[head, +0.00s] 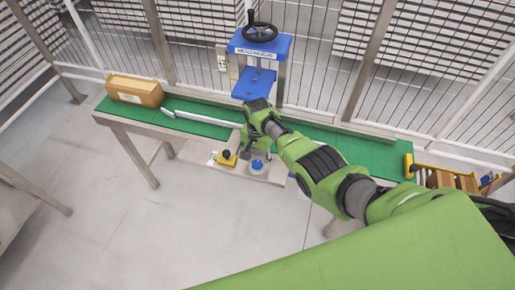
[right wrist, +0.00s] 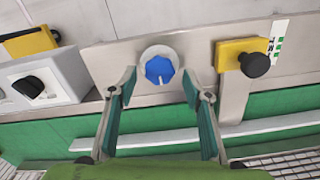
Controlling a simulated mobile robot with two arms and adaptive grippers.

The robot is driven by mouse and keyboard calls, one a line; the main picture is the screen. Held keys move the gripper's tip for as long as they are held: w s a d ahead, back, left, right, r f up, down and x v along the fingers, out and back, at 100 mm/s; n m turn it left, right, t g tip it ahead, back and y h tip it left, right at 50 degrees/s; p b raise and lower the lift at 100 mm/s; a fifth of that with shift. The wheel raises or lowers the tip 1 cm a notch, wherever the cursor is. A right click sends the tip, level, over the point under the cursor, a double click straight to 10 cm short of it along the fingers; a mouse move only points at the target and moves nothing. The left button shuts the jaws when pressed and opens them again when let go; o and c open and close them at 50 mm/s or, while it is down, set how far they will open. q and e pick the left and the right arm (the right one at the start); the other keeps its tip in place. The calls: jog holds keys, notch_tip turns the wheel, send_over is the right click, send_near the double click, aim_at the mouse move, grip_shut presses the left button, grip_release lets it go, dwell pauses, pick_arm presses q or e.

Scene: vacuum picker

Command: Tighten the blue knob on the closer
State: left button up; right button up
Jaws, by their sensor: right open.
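The blue knob (head: 258,165) sits on a light round base on a pale panel (right wrist: 110,60) along the front of the green conveyor. In the right wrist view the blue knob (right wrist: 160,70) shows face-on, with a pale pointer mark toward the bottom of the picture. My right gripper (right wrist: 158,82) is open, with one finger to each side of the knob in that view. I see no contact between fingers and knob. In the head view my right gripper (head: 254,150) is just behind the knob, its fingers partly hidden. My left gripper is not in view.
A yellow block with a black knob (right wrist: 242,58) is beside the blue knob. A white box with a black dial (right wrist: 35,86) is on its other side. A blue machine with a handwheel (head: 262,48) stands behind. A cardboard box (head: 135,91) is on the green conveyor (head: 205,110).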

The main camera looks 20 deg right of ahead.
aim_at(258, 162)
notch_tip(258, 162, up, 12)
jog(key=shift+f, duration=0.25)
dwell(0.6)
